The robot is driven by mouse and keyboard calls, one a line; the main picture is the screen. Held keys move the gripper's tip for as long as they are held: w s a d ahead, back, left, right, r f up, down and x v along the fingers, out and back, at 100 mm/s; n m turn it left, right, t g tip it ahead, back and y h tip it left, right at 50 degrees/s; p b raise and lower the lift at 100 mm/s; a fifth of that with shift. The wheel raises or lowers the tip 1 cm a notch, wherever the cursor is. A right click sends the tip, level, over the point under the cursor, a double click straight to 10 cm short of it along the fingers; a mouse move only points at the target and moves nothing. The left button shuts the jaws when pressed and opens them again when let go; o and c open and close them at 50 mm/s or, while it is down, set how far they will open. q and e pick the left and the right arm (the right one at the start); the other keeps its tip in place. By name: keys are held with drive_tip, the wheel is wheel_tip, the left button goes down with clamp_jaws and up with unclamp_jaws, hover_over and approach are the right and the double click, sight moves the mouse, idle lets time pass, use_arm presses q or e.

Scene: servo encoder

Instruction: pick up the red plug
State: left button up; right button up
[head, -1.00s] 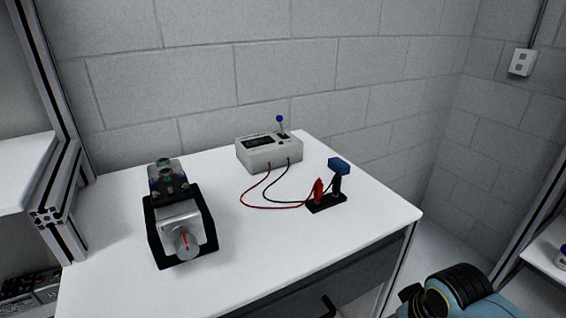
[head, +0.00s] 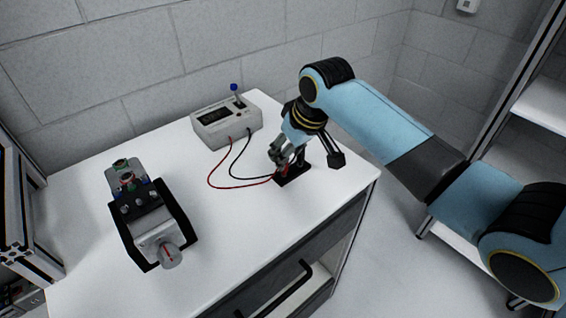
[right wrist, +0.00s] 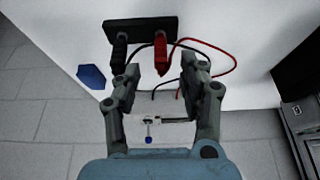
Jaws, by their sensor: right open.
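The red plug (head: 284,171) stands in a small black holder (head: 293,177) on the white table, partly hidden by my right gripper in the head view. My right gripper (head: 279,158) is over it. In the right wrist view the red plug (right wrist: 161,53) shows between the two fingertips of my open right gripper (right wrist: 161,66), with a gap on each side. A black plug (right wrist: 119,50) stands beside it in the same holder (right wrist: 141,30), close to the left finger. My left gripper is not in view.
A grey meter (head: 226,121) with a blue-tipped lever stands behind, joined by a red wire (head: 215,187) and a black wire. A grey device in a black frame (head: 158,222) is at the left. A blue block (right wrist: 91,77) is left of the fingers in the wrist view.

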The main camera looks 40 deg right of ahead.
drive_tip(key=x, duration=0.4)
drive_tip(key=shift+f, duration=0.25)
drive_tip(key=shift+s, duration=0.1)
drive_tip(key=shift+c, duration=0.4)
clamp_jaws()
